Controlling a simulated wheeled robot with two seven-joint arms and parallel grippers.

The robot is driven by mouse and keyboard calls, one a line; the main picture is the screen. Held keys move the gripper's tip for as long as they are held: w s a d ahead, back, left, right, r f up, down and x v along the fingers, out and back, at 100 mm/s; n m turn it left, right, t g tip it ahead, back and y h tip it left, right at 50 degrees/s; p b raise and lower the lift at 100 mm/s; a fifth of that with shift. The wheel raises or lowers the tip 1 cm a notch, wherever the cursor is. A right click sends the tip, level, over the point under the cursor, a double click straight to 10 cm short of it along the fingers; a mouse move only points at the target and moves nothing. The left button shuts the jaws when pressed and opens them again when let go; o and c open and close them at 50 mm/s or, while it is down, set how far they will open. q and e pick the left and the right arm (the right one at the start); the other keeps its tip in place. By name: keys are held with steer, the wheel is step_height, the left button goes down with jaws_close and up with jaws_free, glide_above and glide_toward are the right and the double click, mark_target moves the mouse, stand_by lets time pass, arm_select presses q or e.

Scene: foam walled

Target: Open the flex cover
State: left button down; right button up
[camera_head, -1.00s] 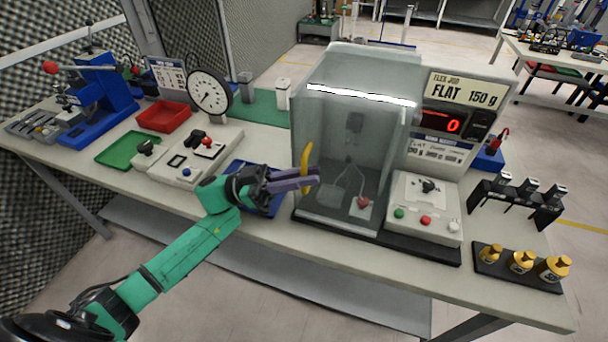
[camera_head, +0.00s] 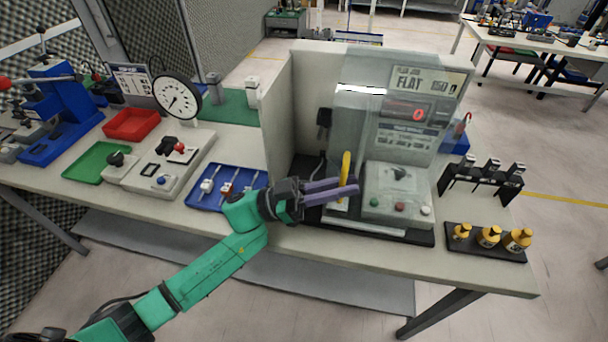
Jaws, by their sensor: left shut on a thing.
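The flex cover (camera_head: 355,125) is a clear, greyish panelled hood on the tester on the bench. It stands slid over to the right, in front of the control panel and display, and the left part of the tester's bay is uncovered. Its yellow handle (camera_head: 346,172) stands upright at the cover's left edge. My left gripper (camera_head: 345,188), with purple fingers, is shut on the yellow handle, reaching in from the left. My right gripper is not in view.
A blue tray (camera_head: 203,203) with small parts lies left of the tester. A dial gauge (camera_head: 177,97) stands behind a switch box (camera_head: 172,168). On the right are a black rack (camera_head: 483,186) and several yellow weights (camera_head: 488,237).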

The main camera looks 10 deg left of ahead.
arm_select(q)
steer(key=d, duration=0.6)
steer(key=shift+s+d, duration=0.2)
steer(key=shift+d, duration=0.2)
steer(key=c, duration=1.2)
jaws_free()
steer(key=shift+o, duration=0.2)
steer(key=b+v, duration=0.4)
steer(key=v, duration=1)
steer(key=shift+a, duration=0.35)
